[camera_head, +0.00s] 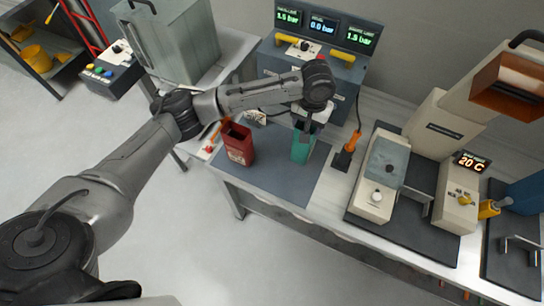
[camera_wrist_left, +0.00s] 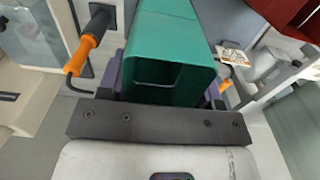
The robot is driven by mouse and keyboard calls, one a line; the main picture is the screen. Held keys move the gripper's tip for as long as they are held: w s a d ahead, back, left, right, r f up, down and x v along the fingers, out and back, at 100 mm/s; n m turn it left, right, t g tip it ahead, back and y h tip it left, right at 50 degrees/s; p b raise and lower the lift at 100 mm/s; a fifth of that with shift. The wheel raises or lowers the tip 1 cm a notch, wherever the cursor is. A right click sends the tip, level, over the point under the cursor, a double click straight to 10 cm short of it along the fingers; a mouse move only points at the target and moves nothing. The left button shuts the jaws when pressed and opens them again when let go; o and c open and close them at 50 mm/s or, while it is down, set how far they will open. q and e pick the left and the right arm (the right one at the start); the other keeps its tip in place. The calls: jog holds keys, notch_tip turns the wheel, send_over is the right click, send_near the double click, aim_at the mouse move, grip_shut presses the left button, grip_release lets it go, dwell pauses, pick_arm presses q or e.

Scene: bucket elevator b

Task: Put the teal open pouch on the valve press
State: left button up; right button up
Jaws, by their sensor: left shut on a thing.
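The teal open pouch (camera_head: 302,147) is at the right part of the blue-grey mat in the head view; I cannot tell whether it touches the mat. My left gripper (camera_head: 308,126) is shut on it from above. In the left wrist view the pouch (camera_wrist_left: 172,45) sits between my left gripper's fingers (camera_wrist_left: 165,88), its open end facing the camera. No label marks the valve press. A blue console (camera_head: 310,72) with bar readouts stands behind the mat, and a beige machine (camera_head: 437,132) with a 20 C readout stands at the right. My right gripper is not in view.
A red open pouch (camera_head: 238,145) stands on the mat (camera_head: 270,180), left of the teal one. An orange-handled tool (camera_head: 349,148) with a cable stands just right of the mat. A grey-green tank (camera_head: 180,45) stands at the back left.

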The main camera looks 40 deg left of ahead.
pick_arm(q)
jog(key=s+a+f, duration=0.5)
jog(key=a+f, duration=0.5)
jog(key=f, duration=0.1)
jog(key=shift+a+f, duration=0.25)
jog(key=shift+s+f, duration=0.1)
jog(key=shift+s, duration=0.05)
jog(key=o, duration=0.5)
jog(key=shift+c, duration=0.2)
